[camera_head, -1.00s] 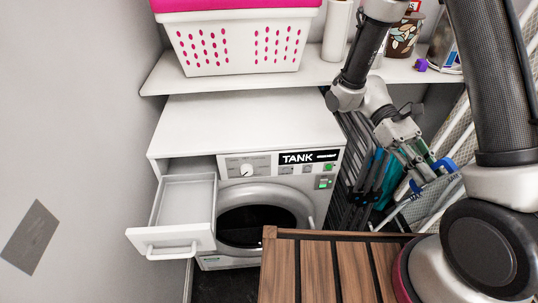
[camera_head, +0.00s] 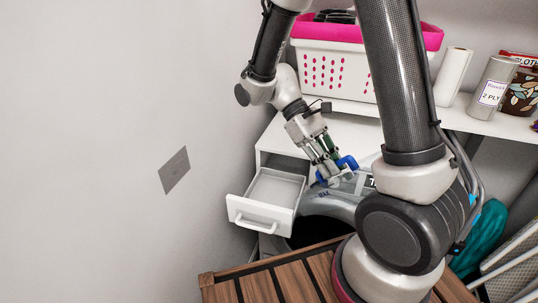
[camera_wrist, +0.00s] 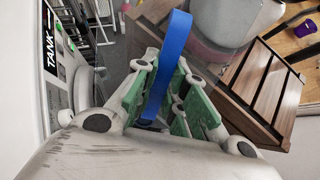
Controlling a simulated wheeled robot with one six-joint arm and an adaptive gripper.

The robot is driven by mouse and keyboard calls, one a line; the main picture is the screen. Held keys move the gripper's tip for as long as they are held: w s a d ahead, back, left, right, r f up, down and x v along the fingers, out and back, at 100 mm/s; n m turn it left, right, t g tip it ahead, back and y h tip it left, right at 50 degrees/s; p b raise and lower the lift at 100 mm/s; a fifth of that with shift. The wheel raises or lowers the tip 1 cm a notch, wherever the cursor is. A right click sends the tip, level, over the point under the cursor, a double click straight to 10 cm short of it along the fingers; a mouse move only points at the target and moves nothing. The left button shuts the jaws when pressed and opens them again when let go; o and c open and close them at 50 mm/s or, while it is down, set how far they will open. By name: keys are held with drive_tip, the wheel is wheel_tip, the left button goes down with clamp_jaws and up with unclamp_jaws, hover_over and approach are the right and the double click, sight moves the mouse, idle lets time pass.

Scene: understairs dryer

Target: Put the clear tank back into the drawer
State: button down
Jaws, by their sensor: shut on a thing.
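The clear tank shows mostly by its blue handle, a long strip between my gripper's green fingers in the wrist view (camera_wrist: 172,60). My gripper (camera_wrist: 160,110) is shut on this handle. The see-through body is hard to tell from what lies behind it. In the head view my gripper (camera_head: 335,172) is in front of the dryer's upper front, to the right of the drawer and apart from it. Blue parts of the tank (camera_head: 347,163) show at the fingertips. The white drawer (camera_head: 262,222) is pulled out of the dryer's upper left, and its inside looks empty.
The white dryer (camera_head: 280,139) has a dark round door below the drawer. A slatted wooden surface (camera_head: 240,290) is in front. A shelf above holds a white and pink basket (camera_head: 335,68), a paper roll (camera_head: 453,75) and cans. A grey wall stands left.

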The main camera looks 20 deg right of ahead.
drive_tip(key=w+a+r+m+t+y, duration=0.1)
drive_tip(key=w+a+m+t+y, duration=0.1)
drive_tip(key=w+a+m+t, duration=0.45)
drive_tip(key=w+a+m+t+y, duration=0.25)
drive_tip(key=w+m, duration=0.35)
drive_tip(key=w, duration=0.3)
wheel_tip(320, 180, down, 6)
drive_tip(key=shift+d+f, duration=0.15)
drive_tip(key=shift+f, duration=0.1)
drive_tip(key=shift+s+f, duration=0.1)
drive_tip(key=shift+f, duration=2.8)
drive_tip(key=shift+f, duration=2.1)
drive_tip(key=c, duration=1.4)
unclamp_jaws()
